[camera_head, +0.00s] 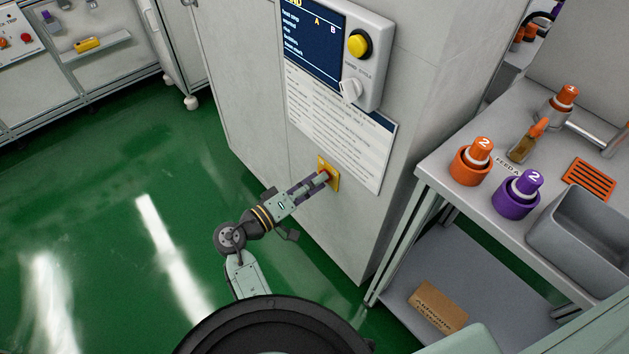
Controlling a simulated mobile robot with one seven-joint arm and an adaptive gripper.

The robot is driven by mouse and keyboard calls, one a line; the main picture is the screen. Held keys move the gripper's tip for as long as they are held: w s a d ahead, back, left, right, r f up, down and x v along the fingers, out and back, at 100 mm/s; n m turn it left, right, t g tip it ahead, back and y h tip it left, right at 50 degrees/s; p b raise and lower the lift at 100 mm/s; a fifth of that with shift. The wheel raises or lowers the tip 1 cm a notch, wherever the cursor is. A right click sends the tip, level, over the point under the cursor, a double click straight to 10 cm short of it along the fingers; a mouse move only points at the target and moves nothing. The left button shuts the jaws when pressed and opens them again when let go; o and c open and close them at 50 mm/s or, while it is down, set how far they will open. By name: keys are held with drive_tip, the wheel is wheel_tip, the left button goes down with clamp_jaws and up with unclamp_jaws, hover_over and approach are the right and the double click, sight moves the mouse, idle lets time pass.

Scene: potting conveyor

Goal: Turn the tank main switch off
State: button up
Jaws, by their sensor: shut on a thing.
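A small yellow plate (334,184) is fixed low on the front of the grey cabinet; I take it to carry the tank main switch. A small red part (324,175) shows at the plate, mostly hidden by my fingers. My gripper (318,181) reaches the plate from the lower left and is shut on this red switch handle. The angle of the handle cannot be made out. No label beside the plate is readable.
Above on the grey cabinet (235,90) are a printed sheet (335,125) and a control box with a yellow button (357,45) and a white knob (351,89). A bench (440,165) with orange and purple containers stands close at right. Green floor (110,230) is clear at left.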

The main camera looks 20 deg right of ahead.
drive_tip(key=shift+r, duration=0.1)
drive_tip(key=shift+n+p, duration=5.5)
drive_tip(key=shift+n, duration=0.2)
drive_tip(key=o, duration=1.2)
drive_tip(key=shift+c, duration=0.2)
